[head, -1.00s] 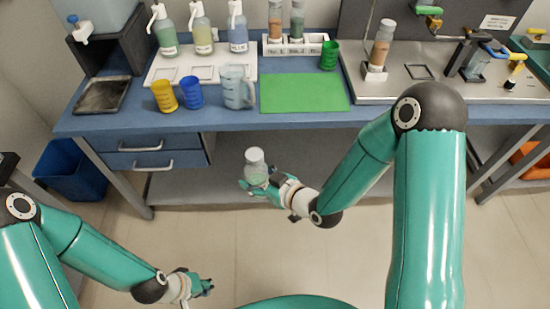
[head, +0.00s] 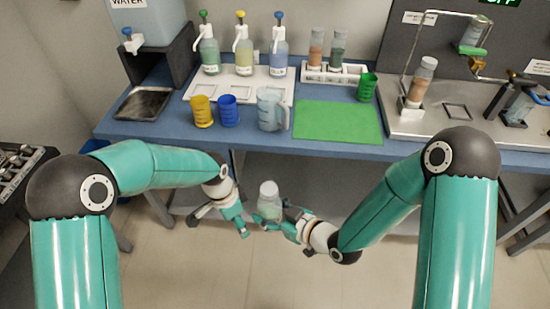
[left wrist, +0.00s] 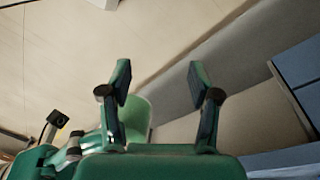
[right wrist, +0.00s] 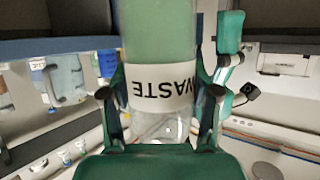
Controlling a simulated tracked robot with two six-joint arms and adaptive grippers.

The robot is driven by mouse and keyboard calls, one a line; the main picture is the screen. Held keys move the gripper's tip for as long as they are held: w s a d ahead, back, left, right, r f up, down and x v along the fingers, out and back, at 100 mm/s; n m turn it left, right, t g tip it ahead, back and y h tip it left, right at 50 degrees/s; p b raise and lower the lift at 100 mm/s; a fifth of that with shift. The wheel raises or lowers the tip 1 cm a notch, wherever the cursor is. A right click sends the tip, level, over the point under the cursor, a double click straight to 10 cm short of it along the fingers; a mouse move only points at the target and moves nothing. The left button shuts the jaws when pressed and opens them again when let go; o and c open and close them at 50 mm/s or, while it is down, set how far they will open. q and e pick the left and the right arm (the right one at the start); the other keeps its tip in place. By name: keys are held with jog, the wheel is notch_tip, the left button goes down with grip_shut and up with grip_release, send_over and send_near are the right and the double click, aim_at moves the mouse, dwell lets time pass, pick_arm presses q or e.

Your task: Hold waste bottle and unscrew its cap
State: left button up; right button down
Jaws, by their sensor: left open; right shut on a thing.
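The waste bottle (head: 269,201) is a clear bottle with a white cap (head: 268,188), held upright in front of the bench. My right gripper (head: 274,217) is shut on its body.
The blue bench (head: 240,140) stands behind the grippers, its edge close. On it are yellow (head: 202,111) and blue (head: 229,111) cups, a clear jug (head: 268,110), a green mat (head: 338,121) and pump bottles (head: 244,50). Open floor lies below the grippers.

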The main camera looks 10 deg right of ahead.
aim_at(274, 186)
pick_arm(q)
jog(key=d+r+m, duration=0.2)
jog(key=d+r, duration=0.1)
jog(key=r, duration=0.4)
jog(key=d+r+m+y, duration=0.1)
jog(key=d+r+m, duration=0.2)
jog(key=r, duration=0.5)
jog(key=d+r+m, duration=0.2)
jog(key=d+r, duration=0.1)
jog(key=r, duration=0.5)
jog(key=shift+w+d+r+m+t+y, duration=0.2)
jog(key=shift+w+d+m+t+y, duration=0.1)
jog(key=shift+m+t, duration=0.1)
jog(key=shift+s+d+r, duration=0.1)
jog(key=shift+s+d, duration=0.05)
jog(key=shift+f, duration=3.85)
jog(key=shift+c, duration=0.3)
